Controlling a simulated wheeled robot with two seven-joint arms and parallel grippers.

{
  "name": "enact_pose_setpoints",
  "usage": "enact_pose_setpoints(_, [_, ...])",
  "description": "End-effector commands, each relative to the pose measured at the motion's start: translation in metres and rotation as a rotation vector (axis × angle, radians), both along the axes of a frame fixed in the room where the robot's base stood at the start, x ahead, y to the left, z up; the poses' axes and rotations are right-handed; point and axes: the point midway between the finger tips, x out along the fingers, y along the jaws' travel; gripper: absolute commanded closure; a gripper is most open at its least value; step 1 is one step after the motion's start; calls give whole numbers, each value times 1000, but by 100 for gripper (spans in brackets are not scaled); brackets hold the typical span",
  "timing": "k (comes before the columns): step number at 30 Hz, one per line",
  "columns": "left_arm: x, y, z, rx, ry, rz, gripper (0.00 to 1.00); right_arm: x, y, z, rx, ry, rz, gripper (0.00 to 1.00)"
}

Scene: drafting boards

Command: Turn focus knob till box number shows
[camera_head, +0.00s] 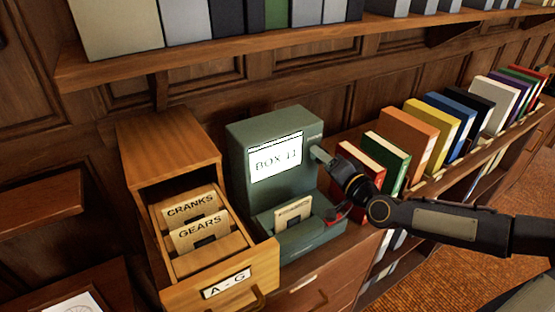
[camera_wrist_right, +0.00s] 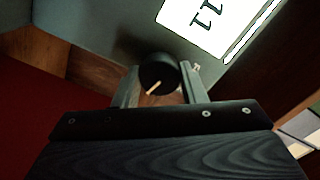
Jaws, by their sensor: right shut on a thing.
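A grey-green viewer (camera_head: 270,130) stands on the wooden cabinet, and its lit white screen (camera_head: 275,157) reads "BOX 11". Part of the screen shows at the top of the right wrist view (camera_wrist_right: 215,20). The focus knob (camera_wrist_right: 158,73) is black and round with a pale pointer line, on the viewer's right side. My right gripper (camera_wrist_right: 157,85) is shut on the knob, one finger on either side; it also shows at the viewer's right side in the head view (camera_head: 322,156). A card (camera_head: 293,214) sits in the viewer's lower tray. My left gripper is out of view.
An open wooden drawer (camera_head: 262,279) labelled "A - G" holds cards marked "CRANKS" and "GEARS" (camera_head: 200,231), left of the viewer. A red book (camera_head: 362,160) and several other books stand close to the right. A shelf (camera_head: 215,53) runs above.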

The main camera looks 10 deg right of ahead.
Motion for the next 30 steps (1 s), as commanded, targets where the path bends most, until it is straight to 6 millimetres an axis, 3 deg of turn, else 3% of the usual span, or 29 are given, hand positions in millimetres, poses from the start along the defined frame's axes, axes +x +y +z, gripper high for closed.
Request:
enact_pose_setpoints(1, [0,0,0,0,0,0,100,0,0,0,0,1,0,84])
enact_pose_setpoints(2, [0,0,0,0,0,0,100,0,0,0,0,1,0,61])
enact_pose_setpoints(7, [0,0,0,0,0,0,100,0,0,0,-1,1,0,40])
enact_pose_setpoints(25, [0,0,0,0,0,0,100,0,0,0,-1,0,0,40])
enact_pose_setpoints(30, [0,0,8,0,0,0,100,-11,-5,1,-1,3,-2,40])
